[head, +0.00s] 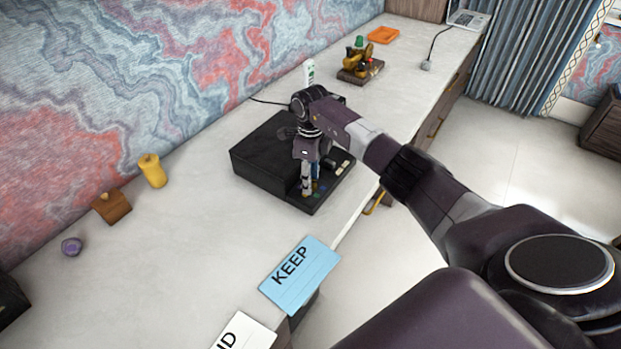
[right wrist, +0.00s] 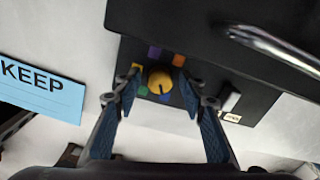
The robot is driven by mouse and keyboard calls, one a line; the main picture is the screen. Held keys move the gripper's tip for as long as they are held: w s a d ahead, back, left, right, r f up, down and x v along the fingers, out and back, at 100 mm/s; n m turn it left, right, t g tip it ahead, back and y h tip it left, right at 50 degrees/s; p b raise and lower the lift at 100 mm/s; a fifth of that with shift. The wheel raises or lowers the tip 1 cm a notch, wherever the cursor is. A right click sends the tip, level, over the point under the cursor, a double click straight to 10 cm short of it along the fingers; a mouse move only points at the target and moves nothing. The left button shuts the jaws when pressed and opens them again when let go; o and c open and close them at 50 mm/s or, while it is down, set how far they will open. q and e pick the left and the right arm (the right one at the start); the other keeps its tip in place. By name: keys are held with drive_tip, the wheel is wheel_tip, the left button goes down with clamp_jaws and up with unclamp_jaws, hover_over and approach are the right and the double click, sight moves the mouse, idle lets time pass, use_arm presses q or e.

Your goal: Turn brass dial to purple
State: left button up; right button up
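The brass dial (right wrist: 160,79) is a round golden knob on the front of a black box (right wrist: 200,28). Coloured patches ring it: a purple patch (right wrist: 154,52) above, an orange-brown patch (right wrist: 178,61) at upper right, and yellow, green and blue ones partly hidden by the fingers. A dark pointer line on the dial seems to point down, towards the blue side. My right gripper (right wrist: 158,82) is open, with one finger on each side of the dial; contact cannot be told. In the head view my right gripper (head: 313,180) is at the box (head: 262,158), hiding the dial. My left gripper is not in view.
A blue KEEP card (head: 300,275) and a white card (head: 245,333) lie at the desk's front edge. A yellow object (head: 153,170), a brown block (head: 112,207) and a purple stone (head: 71,246) stand left. A silver handle (right wrist: 272,48) is on the box.

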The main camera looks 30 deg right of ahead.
drive_tip(key=c, duration=0.8)
clamp_jaws()
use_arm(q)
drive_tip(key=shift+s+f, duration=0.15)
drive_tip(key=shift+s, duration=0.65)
